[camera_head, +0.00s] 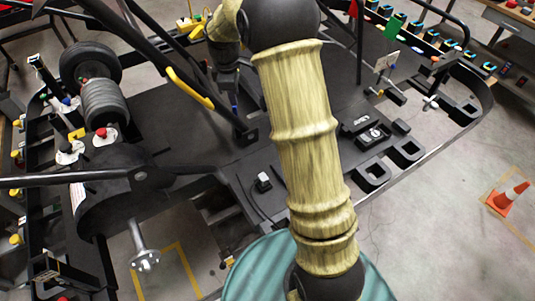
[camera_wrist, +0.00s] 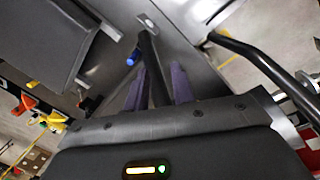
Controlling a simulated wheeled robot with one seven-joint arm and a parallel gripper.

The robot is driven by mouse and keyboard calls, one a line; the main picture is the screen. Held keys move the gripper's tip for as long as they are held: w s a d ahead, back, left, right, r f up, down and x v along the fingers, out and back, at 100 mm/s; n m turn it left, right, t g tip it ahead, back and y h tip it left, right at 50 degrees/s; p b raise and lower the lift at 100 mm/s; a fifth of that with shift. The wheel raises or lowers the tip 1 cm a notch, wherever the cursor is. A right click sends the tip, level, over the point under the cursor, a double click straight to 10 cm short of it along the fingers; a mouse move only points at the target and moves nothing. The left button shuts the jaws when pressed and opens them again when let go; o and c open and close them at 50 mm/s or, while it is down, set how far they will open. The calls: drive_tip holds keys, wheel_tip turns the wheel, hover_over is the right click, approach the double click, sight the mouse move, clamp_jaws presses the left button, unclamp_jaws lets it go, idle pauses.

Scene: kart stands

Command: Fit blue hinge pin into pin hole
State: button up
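The blue hinge pin (camera_wrist: 133,57) shows in the wrist view as a short blue cylinder just beyond the tip of the left finger. A small blue spot in the head view (camera_head: 234,108) seems to be the same pin, below my gripper. My gripper (camera_wrist: 158,78) has its two purple fingers apart, one on each side of a dark bar. I cannot tell whether either finger touches the bar or the pin. A light plate with a dark spot (camera_wrist: 148,22) lies beyond the bar; I cannot tell whether the spot is the pin hole.
A black kart frame fills the head view around my arm. A yellow-gripped lever (camera_head: 190,88) slants left of my gripper. Stacked black wheels (camera_head: 103,100) stand at left. A black tube (camera_wrist: 262,62) passes at right in the wrist view. An orange cone (camera_head: 511,196) stands on open floor.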

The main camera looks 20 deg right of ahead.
drive_tip(key=s+d+f+m+t, duration=0.1)
drive_tip(key=s+m, duration=1.2)
drive_tip(key=s, duration=1.2)
drive_tip(key=shift+d+y, duration=0.35)
drive_tip(key=shift+y, duration=0.05)
